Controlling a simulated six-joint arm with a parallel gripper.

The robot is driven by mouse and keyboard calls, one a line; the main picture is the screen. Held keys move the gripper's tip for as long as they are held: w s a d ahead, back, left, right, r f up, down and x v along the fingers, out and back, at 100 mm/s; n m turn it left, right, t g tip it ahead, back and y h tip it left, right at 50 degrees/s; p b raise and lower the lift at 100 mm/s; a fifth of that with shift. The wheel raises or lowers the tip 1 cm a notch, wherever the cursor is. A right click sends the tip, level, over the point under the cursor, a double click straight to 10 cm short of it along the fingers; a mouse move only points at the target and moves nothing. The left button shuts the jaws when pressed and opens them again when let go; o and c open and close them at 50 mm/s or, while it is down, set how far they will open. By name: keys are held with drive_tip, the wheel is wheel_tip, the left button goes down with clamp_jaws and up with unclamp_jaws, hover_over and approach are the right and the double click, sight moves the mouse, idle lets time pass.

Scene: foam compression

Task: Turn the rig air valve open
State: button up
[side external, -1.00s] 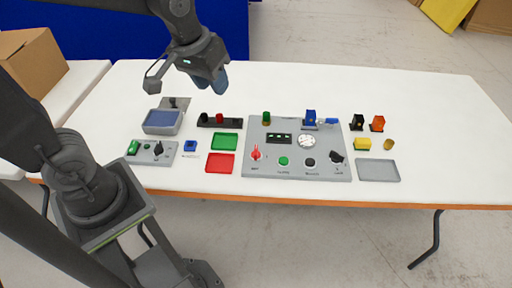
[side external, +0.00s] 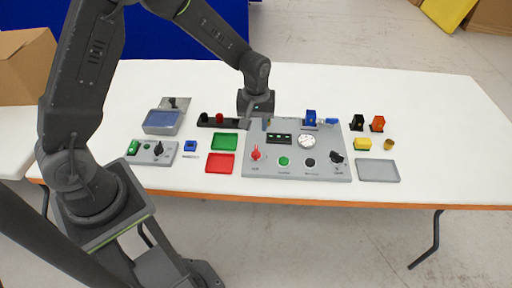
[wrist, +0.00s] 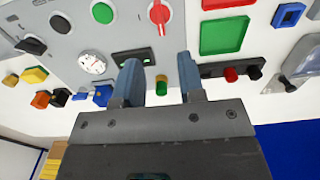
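The grey rig panel (side external: 300,170) lies on the white table. It carries a blue fitting (side external: 310,117) with a blue lever (side external: 331,121) at its back right, a red knob (side external: 256,154) and a black knob (side external: 337,158). I cannot read the labels, so I cannot tell which part is the air valve. My gripper (side external: 265,122) is low over the panel's back left corner. In the wrist view my gripper (wrist: 158,64) is open, with a green-topped brass cylinder (wrist: 161,85) showing in the gap between its fingers. That cylinder is hidden in the side view.
A round white gauge (side external: 306,141), a green button (side external: 284,161) and a black button (side external: 308,163) are on the panel. A black block with red and black knobs (side external: 219,119) stands to its left. Green (side external: 225,141) and red (side external: 220,163) trays lie nearby. The table's far right is clear.

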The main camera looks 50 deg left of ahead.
sight(256, 150)
wheel_tip(256, 150, down, 10)
drive_tip(key=shift+f, duration=0.1)
idle(0.4)
clamp_jaws()
